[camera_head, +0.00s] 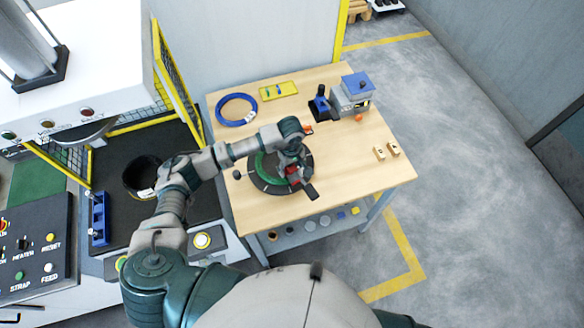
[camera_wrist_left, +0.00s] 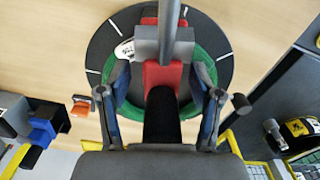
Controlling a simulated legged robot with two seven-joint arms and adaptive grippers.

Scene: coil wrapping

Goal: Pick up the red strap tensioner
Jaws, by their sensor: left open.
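The red strap tensioner (camera_head: 292,170) sits on the table over a dark round turntable (camera_head: 262,183) with a green coil (camera_head: 267,165). In the left wrist view the tensioner (camera_wrist_left: 152,76) shows a red body, a grey block and bar, and a black handle. My left gripper (camera_head: 297,160) is open right above it. In the left wrist view the fingers of my left gripper (camera_wrist_left: 162,82) stand on both sides of the red body, with gaps; I cannot tell how far down they reach. The gripper partly hides the tensioner in the head view. My right gripper is out of view.
A blue coil (camera_head: 236,109), a yellow tray (camera_head: 278,91) and a grey-blue device (camera_head: 353,92) stand toward the table's back. Small blocks (camera_head: 386,151) lie at the right. The table's front right is clear. A machine with a control panel (camera_head: 36,240) stands left.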

